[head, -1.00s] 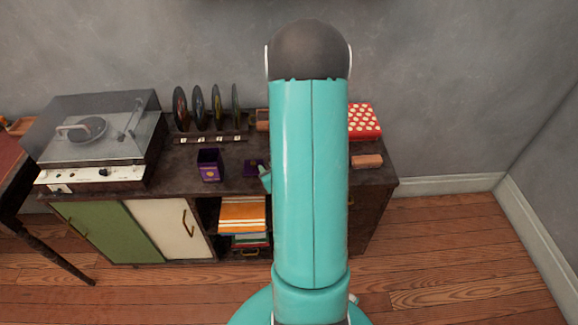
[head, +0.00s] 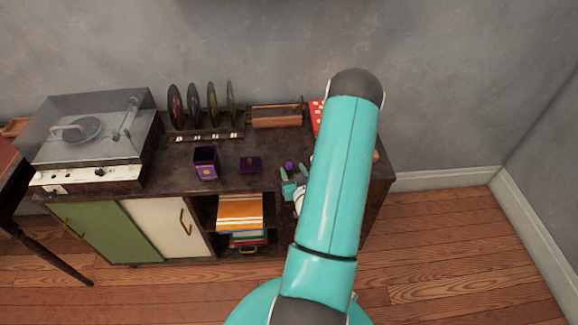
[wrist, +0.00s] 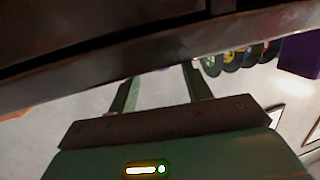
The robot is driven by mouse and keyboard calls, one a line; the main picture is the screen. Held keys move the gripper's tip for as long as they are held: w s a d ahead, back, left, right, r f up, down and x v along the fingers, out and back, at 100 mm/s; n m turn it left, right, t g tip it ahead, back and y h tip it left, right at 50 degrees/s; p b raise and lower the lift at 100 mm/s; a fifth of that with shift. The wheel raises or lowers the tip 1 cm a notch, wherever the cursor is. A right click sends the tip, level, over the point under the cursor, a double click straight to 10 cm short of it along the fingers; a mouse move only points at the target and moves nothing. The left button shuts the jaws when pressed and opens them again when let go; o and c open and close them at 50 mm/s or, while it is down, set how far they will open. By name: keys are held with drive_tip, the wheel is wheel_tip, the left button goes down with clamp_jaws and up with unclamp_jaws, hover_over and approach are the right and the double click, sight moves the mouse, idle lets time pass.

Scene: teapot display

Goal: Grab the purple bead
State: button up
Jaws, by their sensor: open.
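The purple bead (head: 289,165) is small and sits on the dark cabinet top (head: 230,183), to the right of a purple lid. My gripper (head: 293,172) is open, with its two green fingers pointing toward the bead. The bead shows just beyond and between the fingertips in the head view; I cannot tell the exact gap. In the wrist view my open gripper (wrist: 160,80) shows its two fingers, with a small sliver of purple (wrist: 163,69) between their tips, partly hidden by a dark edge.
Behind are a record rack (head: 205,134), a wooden object (head: 276,117) and a red dotted box (head: 317,113). A record player (head: 90,140) is at the left.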

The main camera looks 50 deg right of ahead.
sight(288, 162)
drive_tip(key=x, duration=0.6)
drive_tip(key=shift+w+a, duration=0.1)
drive_tip(key=c, duration=1)
